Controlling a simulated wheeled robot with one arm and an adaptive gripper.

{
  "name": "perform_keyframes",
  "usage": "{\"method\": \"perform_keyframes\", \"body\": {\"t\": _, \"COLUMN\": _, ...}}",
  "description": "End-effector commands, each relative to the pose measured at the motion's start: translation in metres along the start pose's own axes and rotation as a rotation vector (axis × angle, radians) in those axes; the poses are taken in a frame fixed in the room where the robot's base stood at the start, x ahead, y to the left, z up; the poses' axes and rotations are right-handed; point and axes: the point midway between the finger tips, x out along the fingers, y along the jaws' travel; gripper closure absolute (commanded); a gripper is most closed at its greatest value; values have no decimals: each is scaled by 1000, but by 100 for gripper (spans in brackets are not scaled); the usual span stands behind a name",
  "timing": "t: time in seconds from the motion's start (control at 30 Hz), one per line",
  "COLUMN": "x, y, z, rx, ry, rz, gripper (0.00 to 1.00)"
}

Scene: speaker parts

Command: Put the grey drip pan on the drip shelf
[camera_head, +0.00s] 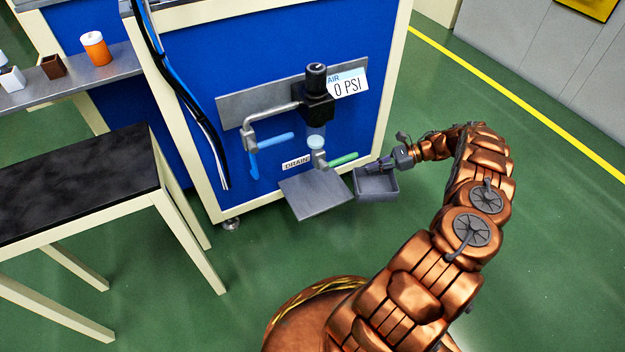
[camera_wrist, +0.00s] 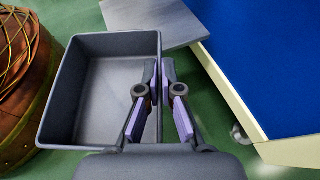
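The grey drip pan (camera_head: 377,194) is an open rectangular tray just right of the drip shelf. It also shows in the wrist view (camera_wrist: 105,95), level and empty. My gripper (camera_head: 384,166) is shut on one side wall of the pan, with one finger inside and one outside; the fingertips (camera_wrist: 160,68) show in the wrist view. The drip shelf (camera_head: 315,197) is a flat grey plate at the foot of the blue panel, below the DRAIN label. Its bare top also shows at the top of the wrist view (camera_wrist: 155,14). Nothing lies on it.
A green-handled drain valve (camera_head: 342,160) and a clear filter bowl (camera_head: 316,138) hang above the shelf. A blue-handled valve (camera_head: 268,142) is to the left. A black-topped table (camera_head: 75,180) stands at left. The green floor at right is open.

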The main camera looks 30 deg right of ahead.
Motion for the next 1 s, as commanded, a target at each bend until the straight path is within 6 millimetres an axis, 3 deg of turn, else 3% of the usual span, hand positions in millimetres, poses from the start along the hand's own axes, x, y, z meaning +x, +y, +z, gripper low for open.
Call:
{"method": "perform_keyframes", "body": {"t": 0.7, "x": 113, "y": 1, "z": 45, "rx": -2, "ry": 4, "rz": 8, "gripper": 100}}
{"method": "perform_keyframes", "body": {"t": 1.0, "x": 134, "y": 1, "z": 55, "rx": -1, "ry": -1, "rz": 7, "gripper": 100}}
